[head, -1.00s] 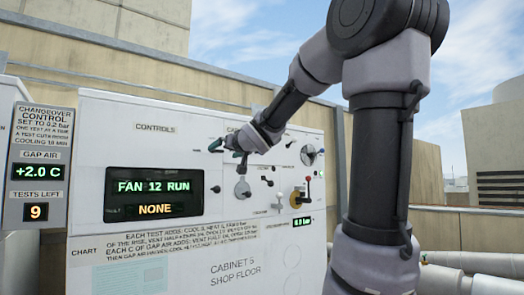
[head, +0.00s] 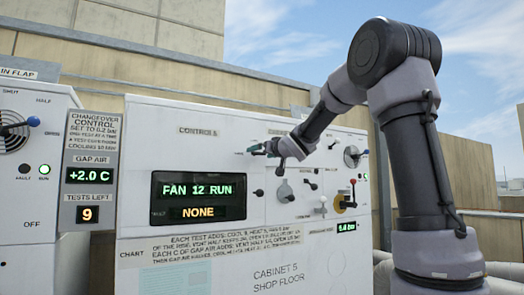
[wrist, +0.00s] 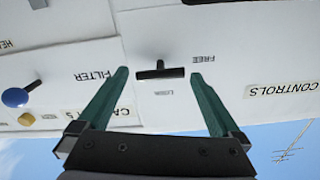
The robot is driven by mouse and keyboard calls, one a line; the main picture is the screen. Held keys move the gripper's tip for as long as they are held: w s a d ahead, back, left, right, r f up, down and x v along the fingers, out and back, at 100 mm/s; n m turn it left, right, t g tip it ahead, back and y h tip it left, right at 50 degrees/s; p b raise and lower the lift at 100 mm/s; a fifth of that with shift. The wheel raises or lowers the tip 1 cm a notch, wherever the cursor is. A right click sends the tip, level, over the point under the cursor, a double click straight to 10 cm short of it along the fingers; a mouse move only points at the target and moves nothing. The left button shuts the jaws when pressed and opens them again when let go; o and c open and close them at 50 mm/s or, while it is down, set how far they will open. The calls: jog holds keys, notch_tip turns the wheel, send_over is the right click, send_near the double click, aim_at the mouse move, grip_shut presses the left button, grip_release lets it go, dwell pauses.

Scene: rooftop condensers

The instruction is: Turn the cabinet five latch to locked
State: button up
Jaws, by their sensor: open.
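The cabinet five front (head: 300,235) is a white panel with a "CONTROLS" heading and "CABINET 5 SHOP FLOOR" lettering. In the wrist view, which is upside down, the latch (wrist: 160,73) is a small black T-shaped handle with its bar lying across the picture. The word "FREE" is beside it, and a small word that looks like "LOCKED" is below it. My gripper (wrist: 160,75) is open, with one green finger on each side of the latch bar and visible gaps to both.
A display (head: 198,196) reads "FAN 12 RUN" and "NONE". A blue knob (wrist: 15,97) shows in the wrist view. Another cabinet (head: 30,180) stands left.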

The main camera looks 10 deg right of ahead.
jog(key=shift+w+a, duration=0.15)
jog(key=shift+w, duration=0.15)
jog(key=c, duration=1)
jog(key=shift+c, duration=0.2)
